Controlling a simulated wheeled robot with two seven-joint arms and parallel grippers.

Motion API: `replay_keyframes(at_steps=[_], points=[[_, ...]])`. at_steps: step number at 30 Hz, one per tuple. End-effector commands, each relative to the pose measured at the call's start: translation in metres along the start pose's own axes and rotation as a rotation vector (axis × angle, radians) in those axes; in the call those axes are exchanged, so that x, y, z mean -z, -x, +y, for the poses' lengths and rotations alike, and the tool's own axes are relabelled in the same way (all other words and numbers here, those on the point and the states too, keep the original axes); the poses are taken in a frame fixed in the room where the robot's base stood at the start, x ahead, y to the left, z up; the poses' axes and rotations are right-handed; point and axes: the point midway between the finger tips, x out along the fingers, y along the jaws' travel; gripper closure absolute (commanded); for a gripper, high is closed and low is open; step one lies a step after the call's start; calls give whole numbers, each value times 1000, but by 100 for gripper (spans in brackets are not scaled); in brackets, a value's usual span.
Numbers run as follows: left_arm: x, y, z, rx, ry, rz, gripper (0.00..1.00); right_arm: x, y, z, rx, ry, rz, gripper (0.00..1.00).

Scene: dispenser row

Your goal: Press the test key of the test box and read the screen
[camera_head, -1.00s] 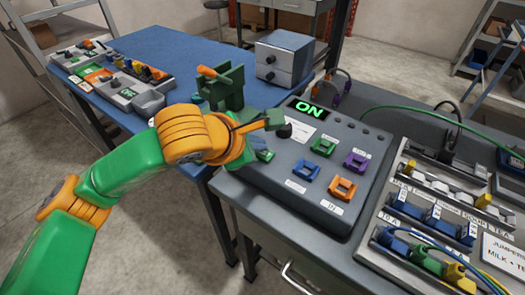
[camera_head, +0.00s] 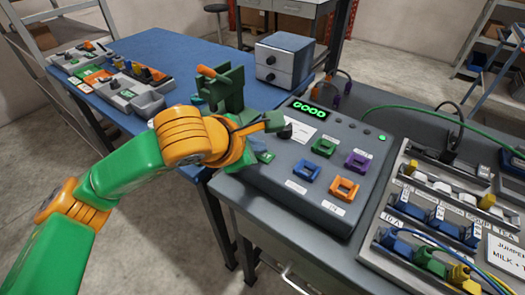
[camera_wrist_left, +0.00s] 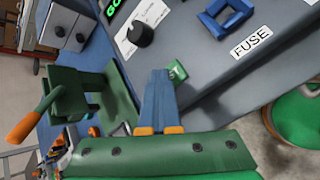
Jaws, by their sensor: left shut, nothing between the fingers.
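The grey test box (camera_head: 262,182) stands on the bench's near left end. Its screen (camera_head: 307,113) reads GOOD in green; only part of it shows in the left wrist view (camera_wrist_left: 112,7). My left gripper (camera_head: 260,148) is shut and empty at the box's left edge. In the left wrist view its blue fingers (camera_wrist_left: 160,85) point at a small green piece (camera_wrist_left: 177,72), likely the test key, partly hidden by the fingertips. I cannot tell whether they touch or how deep it sits. The black knob (camera_wrist_left: 140,32) is close by. My right gripper is not in view.
Blue (camera_head: 306,170), orange (camera_head: 343,189), green (camera_head: 323,147) and purple (camera_head: 358,161) sockets sit on the box. A dark green fixture (camera_head: 226,88) with an orange handle stands on the blue table (camera_head: 165,50). A rack (camera_head: 425,205) of coloured parts lies to the right.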

Motion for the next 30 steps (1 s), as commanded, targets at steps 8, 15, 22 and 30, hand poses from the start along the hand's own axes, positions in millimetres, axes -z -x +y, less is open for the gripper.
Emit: replay_keyframes(at_steps=[8,15,22,30], points=[[-3,4,3,1,0,1,100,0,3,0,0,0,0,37],[-9,12,10,0,0,0,100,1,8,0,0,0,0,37],[-9,12,9,1,0,0,100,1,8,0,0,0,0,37],[-18,25,19,0,0,0,100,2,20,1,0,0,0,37]])
